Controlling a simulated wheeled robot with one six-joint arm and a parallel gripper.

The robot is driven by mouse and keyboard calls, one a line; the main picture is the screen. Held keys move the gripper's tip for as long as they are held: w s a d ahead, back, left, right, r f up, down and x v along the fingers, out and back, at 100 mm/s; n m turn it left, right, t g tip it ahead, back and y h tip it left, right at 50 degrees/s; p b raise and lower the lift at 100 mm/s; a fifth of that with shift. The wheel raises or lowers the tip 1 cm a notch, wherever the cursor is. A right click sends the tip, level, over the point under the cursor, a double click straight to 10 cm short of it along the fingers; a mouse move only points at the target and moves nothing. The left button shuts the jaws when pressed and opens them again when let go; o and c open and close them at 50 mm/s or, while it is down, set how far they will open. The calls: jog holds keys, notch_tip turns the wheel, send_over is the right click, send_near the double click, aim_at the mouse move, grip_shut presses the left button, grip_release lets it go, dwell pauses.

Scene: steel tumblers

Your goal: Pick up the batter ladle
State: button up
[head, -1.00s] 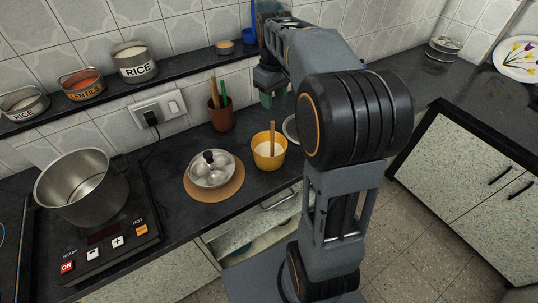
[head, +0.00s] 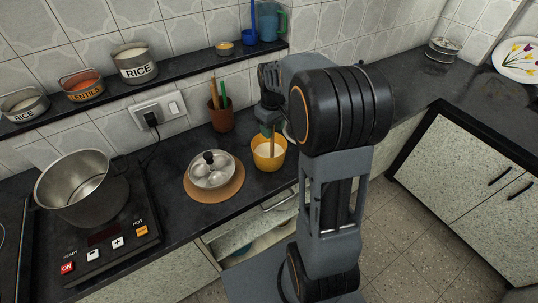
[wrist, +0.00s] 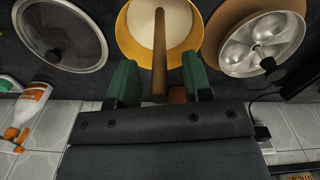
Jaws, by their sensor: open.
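The batter ladle (wrist: 159,48) has a wooden handle that stands up out of a yellow bowl of pale batter (head: 280,160); its lower end is hidden in the batter. The bowl also shows at the top of the wrist view (wrist: 190,42). My gripper (wrist: 158,82) is open, its two green fingers on either side of the handle with a gap to each. In the head view my gripper (head: 267,130) is over the bowl's back rim, close to the handle.
A steel pan with a knobbed centre (head: 211,172) sits on a round board left of the bowl. A brown utensil pot (head: 221,119) stands behind. A glass lid (wrist: 62,32) lies on the bowl's other side. A steel pot (head: 82,188) is on the hob.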

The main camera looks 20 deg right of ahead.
jog(key=shift+f, duration=0.1)
grip_shut()
dwell(0.4)
